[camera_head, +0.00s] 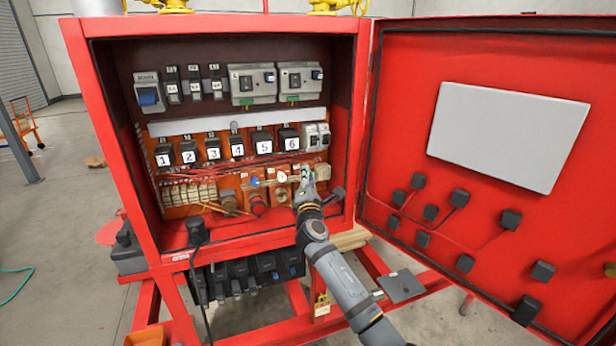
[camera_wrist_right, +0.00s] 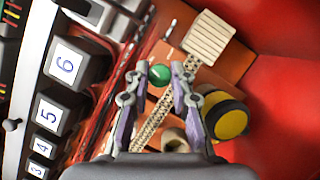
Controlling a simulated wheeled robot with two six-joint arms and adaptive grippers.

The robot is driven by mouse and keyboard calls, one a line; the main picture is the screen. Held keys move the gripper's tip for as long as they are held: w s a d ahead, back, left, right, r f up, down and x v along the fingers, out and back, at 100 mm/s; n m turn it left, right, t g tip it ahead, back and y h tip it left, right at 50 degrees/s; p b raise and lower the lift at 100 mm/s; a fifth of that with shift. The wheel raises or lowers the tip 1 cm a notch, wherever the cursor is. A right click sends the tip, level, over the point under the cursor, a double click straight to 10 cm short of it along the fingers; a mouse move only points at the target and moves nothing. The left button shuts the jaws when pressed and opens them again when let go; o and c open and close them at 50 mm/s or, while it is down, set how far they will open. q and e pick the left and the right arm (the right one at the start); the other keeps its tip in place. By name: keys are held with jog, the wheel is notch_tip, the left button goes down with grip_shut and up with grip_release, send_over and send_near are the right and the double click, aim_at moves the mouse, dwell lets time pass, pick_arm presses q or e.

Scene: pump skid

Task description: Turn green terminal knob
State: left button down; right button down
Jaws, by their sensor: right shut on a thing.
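The green terminal knob (camera_wrist_right: 160,76) is a small round green knob low inside the red cabinet. It shows in the right wrist view between the fingertips of my right gripper (camera_wrist_right: 160,73). The right gripper is shut on it, one finger on each side. In the head view the right gripper (camera_head: 306,182) reaches into the lower right part of the cabinet and mostly hides the knob. My left gripper is in neither view.
A yellow-topped black round part (camera_wrist_right: 230,121) sits right beside the right finger. Numbered black blocks (camera_head: 237,149) line the row above. The cabinet wall (camera_head: 341,130) is close on the right, and the red door (camera_head: 400,130) stands open.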

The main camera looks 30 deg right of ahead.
jog(key=m, duration=0.2)
jog(key=m+g+p, duration=0.1)
jog(key=m, duration=0.1)
jog(key=shift+r+g, duration=0.15)
jog(key=shift+g, duration=0.15)
jog(key=m+g+p, duration=0.1)
jog(key=m, duration=0.2)
jog(key=shift+r+m+y, duration=0.1)
jog(key=shift+m+y, duration=0.2)
jog(key=m+g+y+p, duration=0.1)
jog(key=m+p, duration=0.1)
jog(key=m, duration=0.1)
jog(key=shift+r+m, duration=0.1)
jog(key=shift+m, duration=0.3)
jog(key=shift+m+y+p, duration=0.7)
jog(key=shift+m+p, duration=0.2)
jog(key=shift+m, duration=0.4)
jog(key=shift+g, duration=0.3)
jog(key=c, duration=1.1)
grip_release()
jog(key=shift+c, duration=0.2)
